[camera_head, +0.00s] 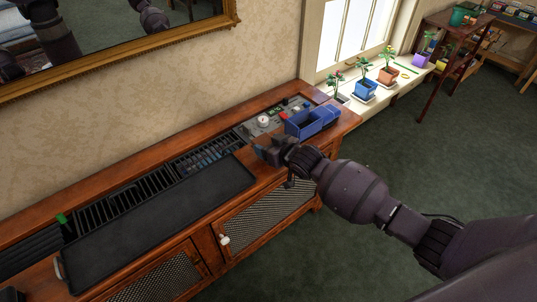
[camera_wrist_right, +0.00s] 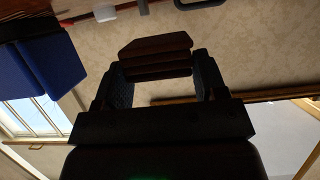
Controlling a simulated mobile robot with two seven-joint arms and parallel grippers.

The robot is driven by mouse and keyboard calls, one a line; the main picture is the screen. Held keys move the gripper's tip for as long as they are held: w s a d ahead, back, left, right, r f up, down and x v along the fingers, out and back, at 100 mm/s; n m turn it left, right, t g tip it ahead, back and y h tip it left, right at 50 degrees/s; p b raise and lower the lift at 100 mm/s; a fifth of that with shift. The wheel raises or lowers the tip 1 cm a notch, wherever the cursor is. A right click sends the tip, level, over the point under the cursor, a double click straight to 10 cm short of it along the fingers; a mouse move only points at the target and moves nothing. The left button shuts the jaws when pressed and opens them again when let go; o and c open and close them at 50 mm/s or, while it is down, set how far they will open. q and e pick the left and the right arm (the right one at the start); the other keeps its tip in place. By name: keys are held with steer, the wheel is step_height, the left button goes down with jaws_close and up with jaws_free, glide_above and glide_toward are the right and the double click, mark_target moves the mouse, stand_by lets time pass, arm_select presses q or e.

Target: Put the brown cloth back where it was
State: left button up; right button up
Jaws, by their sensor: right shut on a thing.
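I cannot tell whether the cloth touches the cabinet top. My left gripper is not clearly in view.
A black tray (camera_head: 165,225) lies along the cabinet top, with a dark slatted grille (camera_head: 130,194) behind it. A grey panel with a dial (camera_head: 263,121) is behind the gripper. Potted plants (camera_head: 365,88) stand on the windowsill. A gold-framed mirror (camera_head: 180,37) hangs above.

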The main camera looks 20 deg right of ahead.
step_height(320, 180, down, 4)
steer(key=shift+f+b, duration=0.15)
steer(key=shift+b, duration=0.4)
steer(key=shift+r, duration=0.2)
steer(key=shift+f, duration=0.15)
steer(key=o, duration=0.5)
steer(key=shift+f, duration=0.1)
steer(key=o, duration=0.4)
steer(key=shift+o, duration=0.2)
